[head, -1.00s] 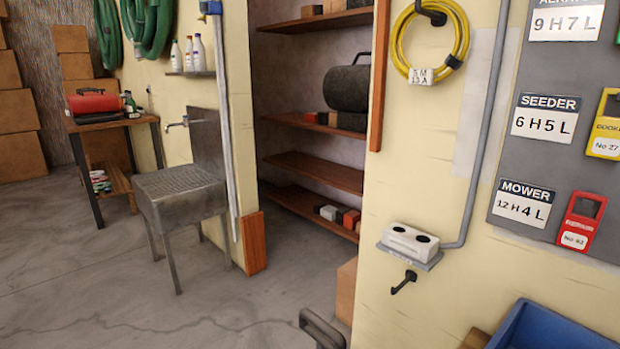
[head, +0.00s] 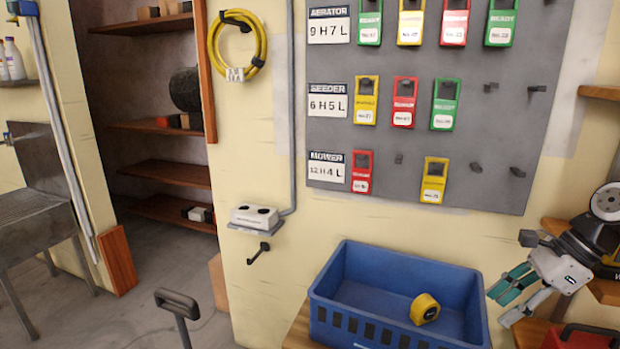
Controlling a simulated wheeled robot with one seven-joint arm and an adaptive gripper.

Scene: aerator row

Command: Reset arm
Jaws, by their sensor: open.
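My gripper (head: 517,297) is at the lower right of the head view, just right of the blue crate. Its fingers are spread apart with nothing between them. My arm comes in from the right edge. A grey board (head: 480,144) on the wall carries rows of coloured tags labelled aerator, seeder and mower. Several pegs on its right side are bare. The blue crate (head: 350,328) stands below the board, with a yellow tape measure (head: 425,309) inside it.
A red case (head: 580,338) lies under my gripper at the bottom right, near wooden shelves (head: 602,92). A white two-holed fixture (head: 255,217) and a dark hook (head: 259,253) are on the wall. A metal sink (head: 35,222) stands at left. Open floor (head: 120,318) lies at lower left.

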